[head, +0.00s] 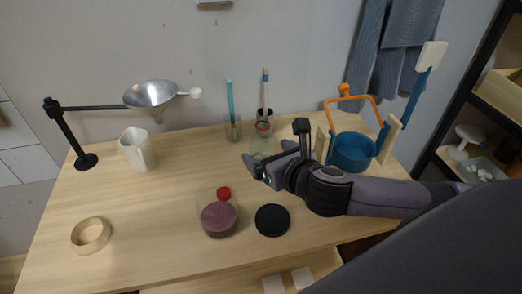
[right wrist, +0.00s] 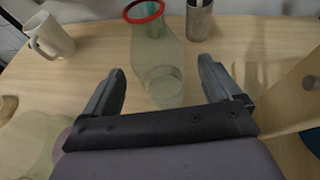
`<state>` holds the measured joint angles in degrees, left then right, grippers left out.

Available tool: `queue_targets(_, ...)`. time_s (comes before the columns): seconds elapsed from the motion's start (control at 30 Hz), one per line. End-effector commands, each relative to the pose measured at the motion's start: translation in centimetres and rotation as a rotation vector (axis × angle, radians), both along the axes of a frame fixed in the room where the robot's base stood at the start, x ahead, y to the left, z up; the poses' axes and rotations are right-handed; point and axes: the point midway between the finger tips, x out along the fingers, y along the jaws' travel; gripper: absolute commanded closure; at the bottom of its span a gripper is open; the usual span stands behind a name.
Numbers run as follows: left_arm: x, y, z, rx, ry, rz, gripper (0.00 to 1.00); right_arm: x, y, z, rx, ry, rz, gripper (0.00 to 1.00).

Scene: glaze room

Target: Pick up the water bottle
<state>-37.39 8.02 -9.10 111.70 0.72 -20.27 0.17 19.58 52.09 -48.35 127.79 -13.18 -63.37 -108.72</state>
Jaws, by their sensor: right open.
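The water bottle (head: 262,146) looks like a clear, greenish vessel with a red ring near its top. It stands upright toward the back of the wooden table, partly hidden by my right gripper (head: 268,154). In the right wrist view the bottle (right wrist: 156,52) stands ahead, in line with the gap between the fingers of my right gripper (right wrist: 162,68). The fingers are spread on either side of that gap, with nothing held. I cannot tell exactly how far the bottle is from the fingertips. My left gripper is not in view.
Behind the bottle stand a glass with a teal stick (head: 233,130) and a dark cup with brushes (head: 265,113). A blue bucket (head: 352,152) is to the right.

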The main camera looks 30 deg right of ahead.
Motion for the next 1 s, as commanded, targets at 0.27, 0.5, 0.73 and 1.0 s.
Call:
queue_targets(0.27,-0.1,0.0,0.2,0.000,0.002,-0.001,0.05,2.6,0.1,-1.3,0.003,0.001,-0.002,0.09)
queue_targets(0.5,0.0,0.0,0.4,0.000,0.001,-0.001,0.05,4.5,0.1,-2.2,0.002,0.000,0.000,0.09)
queue_targets(0.73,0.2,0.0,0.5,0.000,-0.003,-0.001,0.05,4.8,0.1,-2.3,0.002,0.000,0.000,0.09)
queue_targets(1.0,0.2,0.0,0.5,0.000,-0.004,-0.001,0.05,4.8,0.1,-2.3,0.002,0.000,0.000,0.72)
